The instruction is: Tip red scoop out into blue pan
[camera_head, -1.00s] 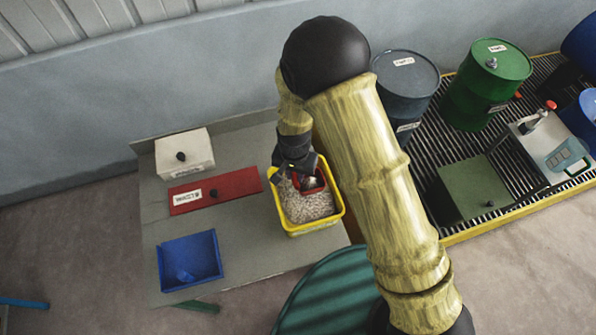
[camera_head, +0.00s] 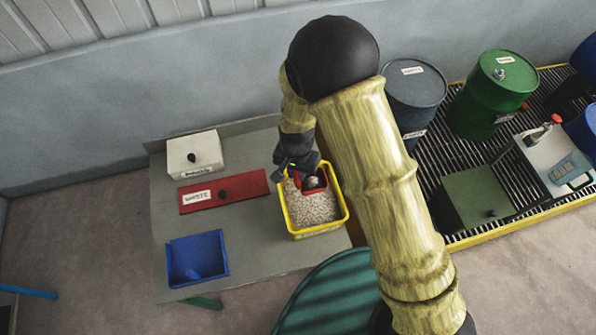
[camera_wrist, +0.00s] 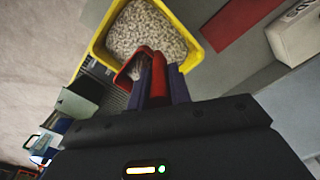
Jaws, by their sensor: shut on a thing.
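My gripper (camera_head: 296,169) is shut on the red scoop (camera_head: 312,183) at the yellow bin (camera_head: 346,212). In the wrist view the scoop's red handle (camera_wrist: 158,78) sits between my gripper's two fingers (camera_wrist: 162,85). The scoop's bowl is over or in the yellow bin (camera_wrist: 196,58) of pale granules (camera_wrist: 145,30); its depth is hard to tell, and some pale granules show within its rim. The blue pan (camera_head: 197,258) lies on the grey table to the left of the bin, with a small blue piece inside it.
A white box (camera_head: 192,156) and a red lid marked WASTE (camera_head: 240,187) lie behind the blue pan on the grey table (camera_head: 250,240). A green round top (camera_head: 325,295) stands at the front. Drums and a green box (camera_head: 472,192) stand at right on a grating.

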